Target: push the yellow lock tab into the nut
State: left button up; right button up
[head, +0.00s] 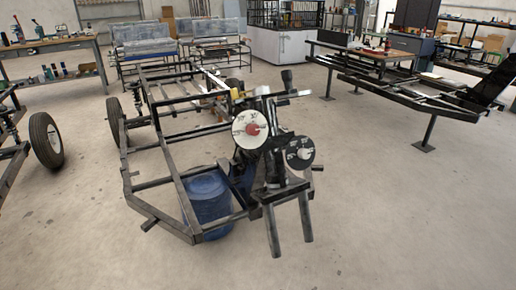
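A small yellow part (237,94) shows at the upper left of a white disc, on a black metal frame (140,185). It is too small to tell whether it is the lock tab. I cannot make out the nut. The white disc (246,130) has a red centre (254,129). A second, darker disc (300,152) sits to its lower right, also with a small red spot. Neither of my grippers is in view.
A blue drum (209,205) stands inside the frame. A long black frame (400,90) stands at the right, and a workbench (50,45) at the back left. The floor in front is clear.

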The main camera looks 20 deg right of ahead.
aim_at(234, 91)
jog(key=i+z, duration=0.85)
jog(key=k+j+z, duration=0.1)
jog(key=j+z, duration=0.4)
jog(key=j, duration=0.7)
jog(key=k+j, duration=0.1)
